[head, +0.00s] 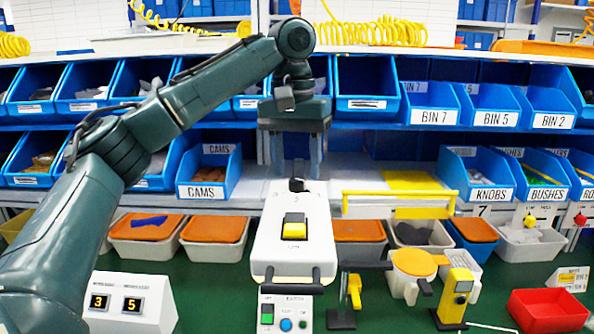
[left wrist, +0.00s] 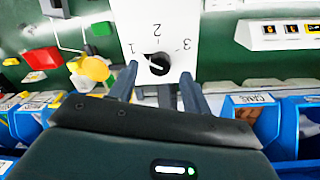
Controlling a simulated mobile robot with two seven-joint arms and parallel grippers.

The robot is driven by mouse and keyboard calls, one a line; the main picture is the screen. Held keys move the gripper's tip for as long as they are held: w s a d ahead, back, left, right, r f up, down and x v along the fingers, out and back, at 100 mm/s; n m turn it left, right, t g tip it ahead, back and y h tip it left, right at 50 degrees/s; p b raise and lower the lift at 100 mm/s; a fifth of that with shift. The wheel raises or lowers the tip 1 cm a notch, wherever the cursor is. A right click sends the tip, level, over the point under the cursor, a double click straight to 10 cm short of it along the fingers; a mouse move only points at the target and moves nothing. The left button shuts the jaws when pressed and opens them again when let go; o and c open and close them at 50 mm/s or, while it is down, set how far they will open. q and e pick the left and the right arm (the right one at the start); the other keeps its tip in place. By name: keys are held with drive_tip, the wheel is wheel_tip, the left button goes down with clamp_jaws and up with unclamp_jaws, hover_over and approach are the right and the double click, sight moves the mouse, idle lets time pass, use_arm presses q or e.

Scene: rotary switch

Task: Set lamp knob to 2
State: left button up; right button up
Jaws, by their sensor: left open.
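The black lamp knob (head: 297,185) sits at the far end of a white panel (head: 264,240) on the bench. In the left wrist view the knob (left wrist: 157,64) is ringed by the marks 1, 2 and 3. My left gripper (head: 298,168) points down at the knob from behind. In the left wrist view its two open fingers (left wrist: 159,72) stand on either side of the knob, with gaps showing; I see no contact. My right gripper is not in view.
A yellow rocker switch (head: 295,227) is on the same panel. A box with displays 3 and 5 (head: 128,302) stands at left front. A yellow meter (head: 456,292) and red tray (head: 548,310) are at right. Blue bins (head: 209,190) line the shelves behind.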

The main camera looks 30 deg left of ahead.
use_arm(q)
drive_tip(key=shift+f, duration=0.95)
drive_tip(key=shift+c, duration=0.3)
drive_tip(key=c, duration=0.9)
